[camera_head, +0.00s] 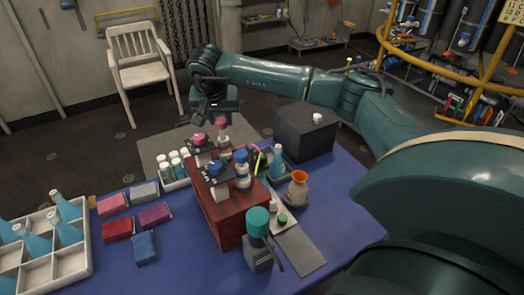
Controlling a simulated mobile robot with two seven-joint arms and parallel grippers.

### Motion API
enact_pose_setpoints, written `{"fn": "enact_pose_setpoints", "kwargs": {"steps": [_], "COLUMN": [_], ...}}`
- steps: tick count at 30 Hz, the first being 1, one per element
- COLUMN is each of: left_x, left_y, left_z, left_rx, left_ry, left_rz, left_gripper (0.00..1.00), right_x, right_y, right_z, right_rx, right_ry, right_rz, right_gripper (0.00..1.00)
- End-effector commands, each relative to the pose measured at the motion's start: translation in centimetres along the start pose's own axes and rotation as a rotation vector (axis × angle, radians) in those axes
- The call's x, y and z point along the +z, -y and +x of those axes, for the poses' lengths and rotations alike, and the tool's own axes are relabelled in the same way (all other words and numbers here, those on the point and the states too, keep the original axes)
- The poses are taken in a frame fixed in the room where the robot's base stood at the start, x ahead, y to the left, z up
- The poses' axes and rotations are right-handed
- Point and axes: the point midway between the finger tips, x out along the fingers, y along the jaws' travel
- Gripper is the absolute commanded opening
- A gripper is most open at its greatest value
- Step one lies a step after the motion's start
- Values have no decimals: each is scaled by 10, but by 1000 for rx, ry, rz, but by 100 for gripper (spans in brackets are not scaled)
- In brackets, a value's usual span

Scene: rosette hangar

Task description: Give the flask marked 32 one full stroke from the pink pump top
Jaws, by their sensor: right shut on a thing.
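My right gripper (214,110) is at the far side of the table, shut at a small bottle with a pink top (222,133); the exact grip is hard to see. A pink pump top (198,139) stands on a dark plate at the far end of the red-brown box (231,213). A blue pump top (215,166) stands nearer on the same box. A white bottle with a blue top (241,169) is beside it. A flask with an orange mouth (298,188) stands to the right. I cannot read the number 32 on any flask. My left gripper is out of view.
A teal-topped grey bottle (259,252) stands at the front of the blue table. A dark box (304,133) stands at the back right. A white crate (77,268) with teal bottles is at left, near several coloured blocks (154,214). A white rack (176,183) holds white-capped vials.

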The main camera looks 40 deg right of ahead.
Motion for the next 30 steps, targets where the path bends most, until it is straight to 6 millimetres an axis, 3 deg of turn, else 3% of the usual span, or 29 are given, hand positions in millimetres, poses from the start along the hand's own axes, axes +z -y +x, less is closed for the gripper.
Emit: {"fn": "enact_pose_setpoints", "kwargs": {"steps": [30], "left_x": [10], "left_y": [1], "left_z": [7], "left_rx": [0], "left_ry": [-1], "left_rz": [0], "left_gripper": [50], "right_x": [9], "right_y": [0], "right_z": [20], "right_rx": [1], "right_ry": [2], "right_rz": [-1], "right_gripper": [15]}}
